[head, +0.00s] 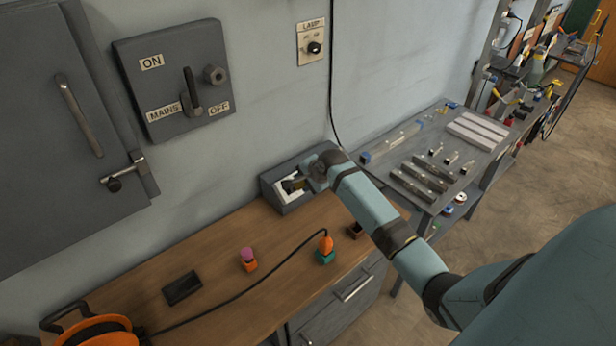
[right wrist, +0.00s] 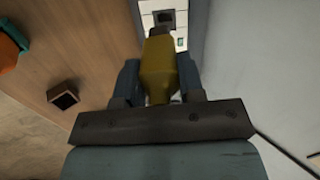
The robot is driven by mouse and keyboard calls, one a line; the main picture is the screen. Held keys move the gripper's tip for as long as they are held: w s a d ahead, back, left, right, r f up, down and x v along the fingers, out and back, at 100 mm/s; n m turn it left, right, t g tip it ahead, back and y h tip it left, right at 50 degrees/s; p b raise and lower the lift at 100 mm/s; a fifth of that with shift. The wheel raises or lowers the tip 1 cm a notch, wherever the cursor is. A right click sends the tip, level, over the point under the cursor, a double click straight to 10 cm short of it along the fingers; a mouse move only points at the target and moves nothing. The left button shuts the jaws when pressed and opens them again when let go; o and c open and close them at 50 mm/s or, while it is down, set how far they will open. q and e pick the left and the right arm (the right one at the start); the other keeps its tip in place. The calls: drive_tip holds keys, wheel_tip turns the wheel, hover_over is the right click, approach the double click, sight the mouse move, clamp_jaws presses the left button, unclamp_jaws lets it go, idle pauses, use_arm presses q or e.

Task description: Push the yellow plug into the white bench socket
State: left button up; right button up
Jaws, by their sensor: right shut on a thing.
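The yellow plug (right wrist: 158,72) is between the fingers of my right gripper (right wrist: 158,85), which is shut on it. In the head view my right gripper (head: 302,181) is at the grey box on the bench, and the plug shows as a small dark-yellow piece (head: 291,186). The white bench socket (head: 287,197) is the pale face of that box, partly hidden by the gripper. In the right wrist view the white socket face (right wrist: 148,20) has a dark square opening just beyond the plug tip. I cannot tell whether the tip touches it. My left gripper is not in view.
On the wooden bench (head: 215,285) are an orange plug (head: 326,243) on a teal base, a pink-topped orange piece (head: 248,259), a black block (head: 183,288), a small dark box (head: 356,231) and an orange cable reel (head: 98,331). A grey table (head: 400,150) stands right.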

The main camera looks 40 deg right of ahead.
sight(301, 183)
drive_tip(key=shift+w+d+f+m+h, duration=0.1)
drive_tip(key=shift+d+m+h, duration=0.2)
drive_tip(key=shift+d, duration=0.25)
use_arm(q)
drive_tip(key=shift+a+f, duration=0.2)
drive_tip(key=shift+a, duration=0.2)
use_arm(e)
drive_tip(key=shift+d, duration=0.1)
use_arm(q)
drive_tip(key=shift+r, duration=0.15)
use_arm(e)
drive_tip(key=shift+w+f+b, duration=0.3)
drive_tip(key=shift+f+b, duration=0.05)
drive_tip(key=shift+f, duration=0.1)
drive_tip(key=b+x, duration=0.1)
drive_tip(key=x, duration=0.1)
drive_tip(key=shift+w+f, duration=0.2)
drive_tip(key=shift+w+f+b, duration=0.45)
drive_tip(key=shift+f+b, duration=0.05)
drive_tip(key=shift+b, duration=0.1)
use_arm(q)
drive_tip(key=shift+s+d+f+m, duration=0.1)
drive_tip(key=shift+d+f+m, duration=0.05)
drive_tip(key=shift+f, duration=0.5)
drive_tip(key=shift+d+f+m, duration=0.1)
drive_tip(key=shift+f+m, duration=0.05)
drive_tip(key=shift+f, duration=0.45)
use_arm(e)
drive_tip(key=shift+w+f, duration=0.3)
drive_tip(key=shift+w, duration=0.05)
